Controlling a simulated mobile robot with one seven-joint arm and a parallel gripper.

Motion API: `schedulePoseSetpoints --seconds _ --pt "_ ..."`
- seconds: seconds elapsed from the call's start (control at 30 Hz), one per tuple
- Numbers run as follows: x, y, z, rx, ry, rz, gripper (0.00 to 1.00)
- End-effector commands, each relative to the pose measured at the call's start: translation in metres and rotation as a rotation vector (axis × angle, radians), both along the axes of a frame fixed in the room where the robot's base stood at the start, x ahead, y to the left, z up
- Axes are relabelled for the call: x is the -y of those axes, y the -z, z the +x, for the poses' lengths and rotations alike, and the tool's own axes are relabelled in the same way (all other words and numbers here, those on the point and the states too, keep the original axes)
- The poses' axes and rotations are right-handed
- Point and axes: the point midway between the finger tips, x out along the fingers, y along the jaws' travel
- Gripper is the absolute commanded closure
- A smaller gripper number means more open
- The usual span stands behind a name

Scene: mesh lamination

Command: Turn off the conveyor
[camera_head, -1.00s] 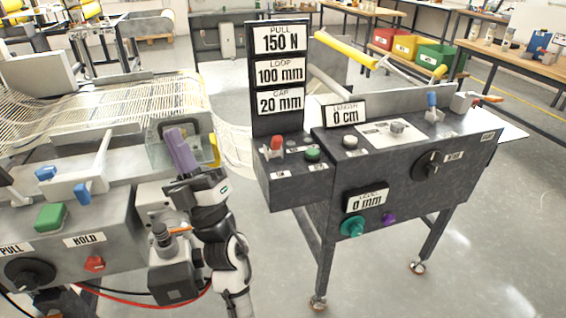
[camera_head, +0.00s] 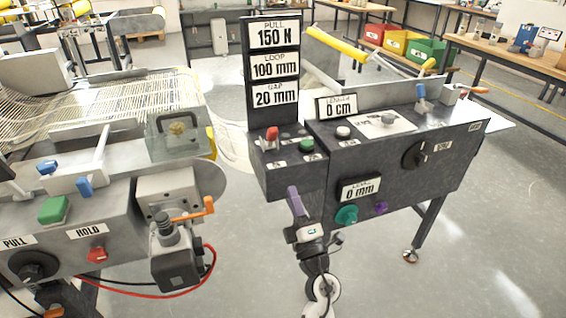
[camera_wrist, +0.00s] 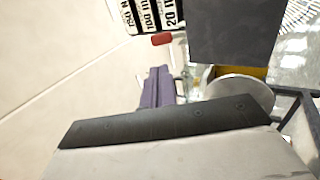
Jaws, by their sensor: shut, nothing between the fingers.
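The dark control machine (camera_head: 400,180) stands at the right in the head view. Which control belongs to the conveyor is not readable. My gripper (camera_head: 294,202) has purple fingers, shut and empty, in front of and below the left box. In the wrist view, the fingers (camera_wrist: 158,88) point up toward a red handle (camera_wrist: 162,38) below the sign panel (camera_wrist: 152,14).
A teal knob (camera_head: 346,215) and purple knob (camera_head: 381,208) are low on the dark machine. Open floor lies in front.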

Motion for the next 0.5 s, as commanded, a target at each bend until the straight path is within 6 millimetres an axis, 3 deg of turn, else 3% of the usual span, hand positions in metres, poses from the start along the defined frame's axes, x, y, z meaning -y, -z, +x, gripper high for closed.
schedulePoseSetpoints --seconds 0.17,0.5 --pt "-0.007 -0.017 0.02 0.003 -0.001 0.0 1.0" --pt "-0.027 -0.053 0.08 0.003 -0.002 0.001 1.0"
